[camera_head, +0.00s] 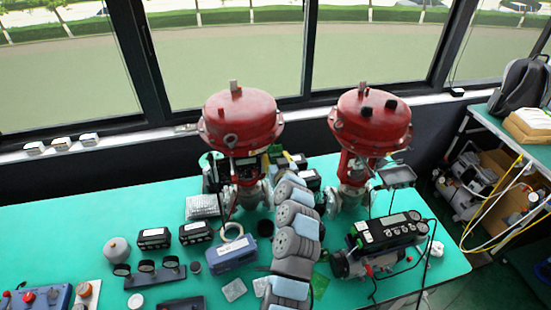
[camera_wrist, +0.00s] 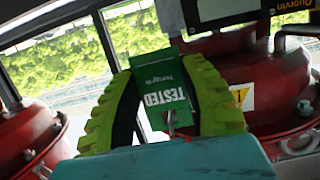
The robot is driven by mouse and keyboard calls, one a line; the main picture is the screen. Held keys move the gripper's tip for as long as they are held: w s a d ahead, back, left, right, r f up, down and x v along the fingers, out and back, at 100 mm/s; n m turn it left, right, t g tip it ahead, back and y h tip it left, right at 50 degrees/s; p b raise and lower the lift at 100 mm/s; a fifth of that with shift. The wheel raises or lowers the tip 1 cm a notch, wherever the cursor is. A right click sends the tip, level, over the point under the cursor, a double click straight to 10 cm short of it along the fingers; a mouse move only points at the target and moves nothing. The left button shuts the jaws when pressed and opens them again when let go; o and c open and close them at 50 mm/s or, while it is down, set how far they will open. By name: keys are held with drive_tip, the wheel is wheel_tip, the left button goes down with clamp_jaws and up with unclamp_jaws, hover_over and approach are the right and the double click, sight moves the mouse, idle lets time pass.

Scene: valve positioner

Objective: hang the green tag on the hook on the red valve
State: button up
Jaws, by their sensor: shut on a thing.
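The green tag (camera_wrist: 165,92), with "TESTED" in white, is between the two yellow-green fingers of my gripper (camera_wrist: 158,72) in the wrist view. My gripper is shut on it. A small metal piece shows at the tag's lower end. A red valve (camera_wrist: 262,78) fills the right behind the tag, and part of another red body (camera_wrist: 28,140) shows at left. In the head view the left red valve (camera_head: 240,122) and right red valve (camera_head: 369,122) stand on the table. My arm reaches toward the left one; its gripper cannot be made out there. I cannot clearly identify the hook.
The teal table (camera_head: 50,245) holds a black device (camera_head: 388,232), a blue-grey box (camera_head: 231,253), small black boxes (camera_head: 154,238) and a white wire ring (camera_head: 232,231). Windows stand behind. A white nameplate (camera_wrist: 225,10) is close above the fingers in the wrist view.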

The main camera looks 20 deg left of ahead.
drive_tip(key=o, duration=1.1)
drive_tip(key=shift+v, duration=6.05)
drive_tip(key=shift+w+d+f, duration=0.1)
drive_tip(key=shift+w+d, duration=0.05)
drive_tip(key=shift+d, duration=0.05)
